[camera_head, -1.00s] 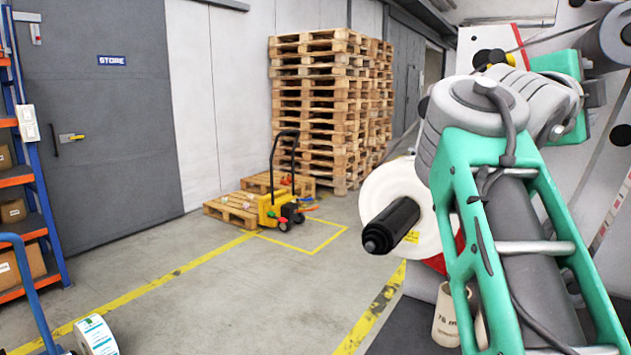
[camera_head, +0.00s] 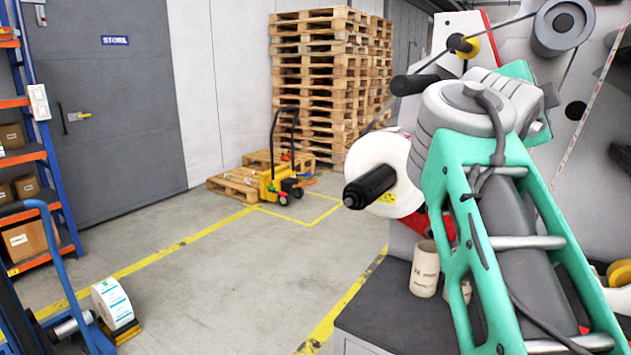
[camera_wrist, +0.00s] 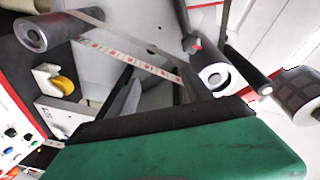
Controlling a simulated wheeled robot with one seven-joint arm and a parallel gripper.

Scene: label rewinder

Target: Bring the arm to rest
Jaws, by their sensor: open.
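My arm, teal and grey, stands folded on the right of the head view, and its far end is hidden behind the bulky grey joint. My gripper (camera_wrist: 158,92) shows in the wrist view as dark fingers beyond a large green and black body. It is open, with nothing seen between the fingers. It points towards the rewinder's pale panel (camera_wrist: 165,30), apart from it as far as I can tell. In the head view the rewinder (camera_head: 597,105) stands behind my arm. A white label roll (camera_head: 368,160) sits on it, beside a black spindle (camera_head: 370,187).
A cardboard core (camera_head: 425,270) stands on the dark worktop (camera_head: 385,305) close to my arm. A blue trolley (camera_head: 62,270) with a label roll (camera_head: 113,303) is at lower left. Stacked pallets (camera_head: 325,80) and a yellow pallet truck (camera_head: 275,185) stand behind. The middle floor is clear.

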